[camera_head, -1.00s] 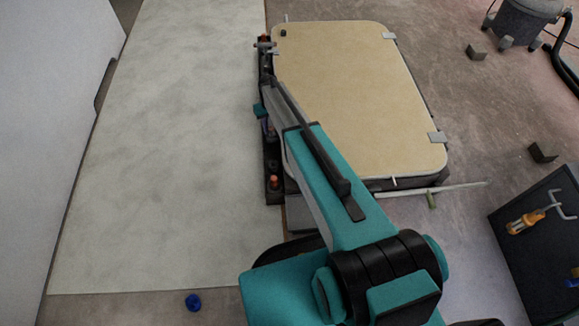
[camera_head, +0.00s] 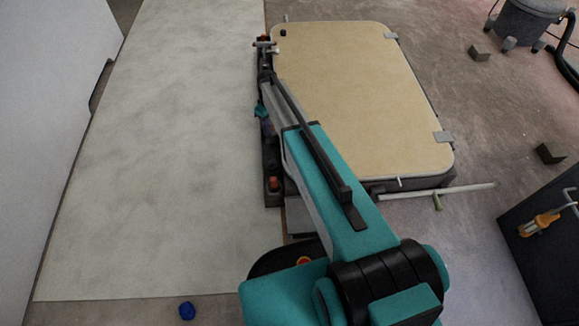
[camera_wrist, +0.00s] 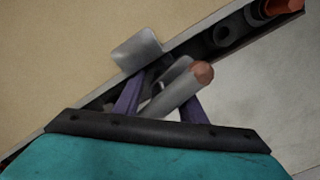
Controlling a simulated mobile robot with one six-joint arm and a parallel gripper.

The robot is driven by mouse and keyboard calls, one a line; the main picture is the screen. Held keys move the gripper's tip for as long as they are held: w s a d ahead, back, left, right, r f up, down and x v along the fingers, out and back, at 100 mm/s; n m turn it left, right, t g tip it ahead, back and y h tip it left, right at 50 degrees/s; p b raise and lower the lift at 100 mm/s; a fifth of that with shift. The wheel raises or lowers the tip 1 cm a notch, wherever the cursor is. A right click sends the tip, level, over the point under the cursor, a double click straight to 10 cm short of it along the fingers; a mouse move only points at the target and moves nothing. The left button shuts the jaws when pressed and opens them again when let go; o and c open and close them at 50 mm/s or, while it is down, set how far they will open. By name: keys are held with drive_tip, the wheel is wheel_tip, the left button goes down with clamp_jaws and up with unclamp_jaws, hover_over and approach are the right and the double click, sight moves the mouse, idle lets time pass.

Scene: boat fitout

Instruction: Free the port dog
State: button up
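The hatch (camera_head: 350,90) is a beige panel with a light rim on a dark frame. A dog (camera_head: 264,44) with a grey lever and orange tip is at the frame's upper left. My gripper (camera_head: 263,112) is low over the middle of the left edge, partly hidden by my arm. In the wrist view, its two purple fingers (camera_wrist: 160,92) stand apart around a grey lever (camera_wrist: 172,95) with a copper-orange end. The fingertips are partly hidden, so I cannot tell whether they press on it. A grey plate (camera_wrist: 137,50) lies just beyond on the panel's edge.
An orange peg (camera_head: 273,183) stands at the frame's lower left; a thin rod (camera_head: 460,190) lies by its lower right. A dark cabinet (camera_head: 545,255) holds an orange-handled tool (camera_head: 538,224). A blue cap (camera_head: 187,311) is at lower left. The pale sheet (camera_head: 170,150) is clear.

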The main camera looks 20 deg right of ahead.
drive_tip(key=shift+f+n+b, duration=0.15)
drive_tip(key=shift+n+b, duration=1.25)
drive_tip(key=shift+b, duration=0.25)
drive_tip(key=shift+n+b, duration=0.4)
drive_tip(key=shift+b, duration=0.2)
wheel_tip(320, 180, up, 2)
drive_tip(key=shift+p, duration=0.5)
wheel_tip(320, 180, up, 13)
drive_tip(key=p, duration=0.4)
drive_tip(key=shift+f+p, duration=0.2)
drive_tip(key=shift+p, duration=0.1)
drive_tip(key=s+f+m+g+p, duration=0.2)
drive_tip(key=s+m+p, duration=0.4)
drive_tip(key=s+p, duration=1.2)
drive_tip(key=s+g, duration=0.1)
drive_tip(key=s, duration=0.9)
drive_tip(key=shift+s+m, duration=0.3)
drive_tip(key=shift+s, duration=0.05)
drive_tip(key=shift+a, duration=0.1)
drive_tip(key=s+f+m, duration=0.2)
drive_tip(key=s, duration=0.8)
drive_tip(key=s+f+m+g, duration=0.1)
drive_tip(key=s+f+m, duration=0.1)
drive_tip(key=s, duration=0.8)
drive_tip(key=shift+d+f, duration=0.4)
drive_tip(key=shift+f, duration=0.35)
